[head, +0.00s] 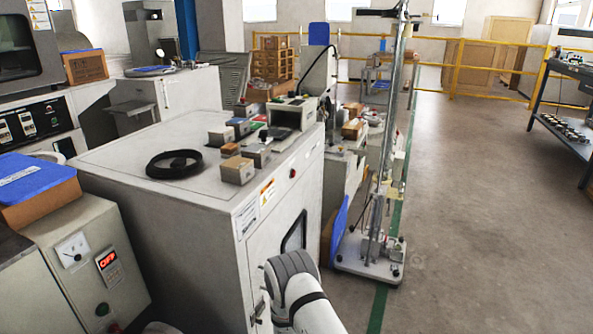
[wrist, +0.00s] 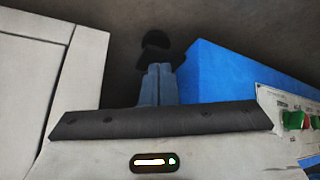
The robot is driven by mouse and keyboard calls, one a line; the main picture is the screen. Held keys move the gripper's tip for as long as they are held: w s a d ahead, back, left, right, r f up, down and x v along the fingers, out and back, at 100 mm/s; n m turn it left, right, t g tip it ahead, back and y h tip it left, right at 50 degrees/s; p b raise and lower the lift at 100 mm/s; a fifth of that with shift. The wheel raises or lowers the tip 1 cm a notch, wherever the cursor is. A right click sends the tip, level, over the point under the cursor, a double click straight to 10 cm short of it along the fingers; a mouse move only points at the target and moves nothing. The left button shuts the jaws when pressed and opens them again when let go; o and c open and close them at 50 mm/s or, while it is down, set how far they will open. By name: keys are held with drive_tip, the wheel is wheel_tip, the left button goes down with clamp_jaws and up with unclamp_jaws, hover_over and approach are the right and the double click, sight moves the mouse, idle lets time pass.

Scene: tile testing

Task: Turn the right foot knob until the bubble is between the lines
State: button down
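A tall metal test stand stands on the floor right of centre in the head view, on a light base plate (head: 368,262). The foot knob and the bubble with its lines cannot be made out in either view. My gripper (wrist: 158,62) shows in the wrist view with its two grey-blue fingers side by side, with no clear gap between them. Dark shapes sit at their ends, and I cannot tell whether these are the tips or something beyond. In the head view only my arm shows, at the bottom centre, left of the stand's base; the gripper is hidden.
A grey cabinet (head: 125,205) with a black ring (head: 174,164) and small boxes on top stands left of the stand. A blue-topped box (head: 40,185) lies at left. A blue surface (wrist: 235,75) is close in the wrist view. Open floor (head: 480,220) lies at right.

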drive_tip(key=shift+d, duration=0.1)
drive_tip(key=shift+d, duration=0.25)
wheel_tip(320, 180, up, 6)
drive_tip(key=p, duration=0.4)
drive_tip(key=shift+p, duration=0.35)
drive_tip(key=f+b, duration=0.1)
drive_tip(key=f, duration=0.1)
drive_tip(key=f+b, duration=0.1)
drive_tip(key=f, duration=0.1)
drive_tip(key=w+f+b, duration=0.1)
drive_tip(key=f, duration=0.1)
drive_tip(key=shift+a, duration=0.2)
drive_tip(key=shift+a, duration=0.3)
idle(0.8)
